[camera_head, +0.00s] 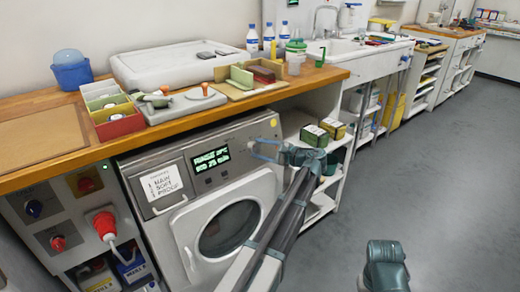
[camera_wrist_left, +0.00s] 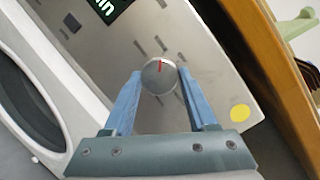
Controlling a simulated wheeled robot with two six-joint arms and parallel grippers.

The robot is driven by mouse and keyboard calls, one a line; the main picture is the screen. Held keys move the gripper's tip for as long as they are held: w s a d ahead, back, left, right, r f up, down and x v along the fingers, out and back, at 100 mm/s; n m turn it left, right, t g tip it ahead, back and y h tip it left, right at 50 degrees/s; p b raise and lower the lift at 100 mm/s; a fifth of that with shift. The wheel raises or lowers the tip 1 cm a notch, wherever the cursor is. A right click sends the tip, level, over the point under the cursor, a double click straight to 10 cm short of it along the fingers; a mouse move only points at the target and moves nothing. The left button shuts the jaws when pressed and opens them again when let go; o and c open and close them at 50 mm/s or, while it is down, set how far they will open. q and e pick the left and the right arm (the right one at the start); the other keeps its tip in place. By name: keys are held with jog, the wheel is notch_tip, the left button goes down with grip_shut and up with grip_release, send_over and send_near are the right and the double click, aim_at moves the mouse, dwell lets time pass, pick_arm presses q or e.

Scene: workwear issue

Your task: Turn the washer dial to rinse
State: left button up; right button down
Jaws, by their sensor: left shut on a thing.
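The white washing machine (camera_head: 158,222) stands under the wooden counter, with a round door and a grey control panel. Its lit display (camera_head: 210,160) appears to read "RINSE" on the top line, with a temperature and a time. My left gripper (camera_head: 262,149) is at the right part of the panel. In the left wrist view its blue fingers (camera_wrist_left: 160,78) are shut on the round silver dial (camera_wrist_left: 153,82), one on each side. The dial's red mark points to the top of that picture, among several dark marks on the panel. The right gripper's fingers are not visible.
A control box (camera_head: 75,212) with a red plug stands left of the washer. Open shelves (camera_head: 318,210) with small boxes are close to the right. The counter (camera_head: 35,130) overhangs the panel. The grey floor (camera_head: 440,190) is clear at the right.

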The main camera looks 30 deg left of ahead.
pick_arm(q)
jog(key=o, duration=1.4)
jog(key=shift+c, duration=0.2)
jog(key=s+d+r+p, duration=0.1)
jog(key=d+r+p, duration=0.1)
jog(key=d, duration=1.1)
jog(key=shift+d, duration=0.3)
jog(key=shift+s, duration=0.15)
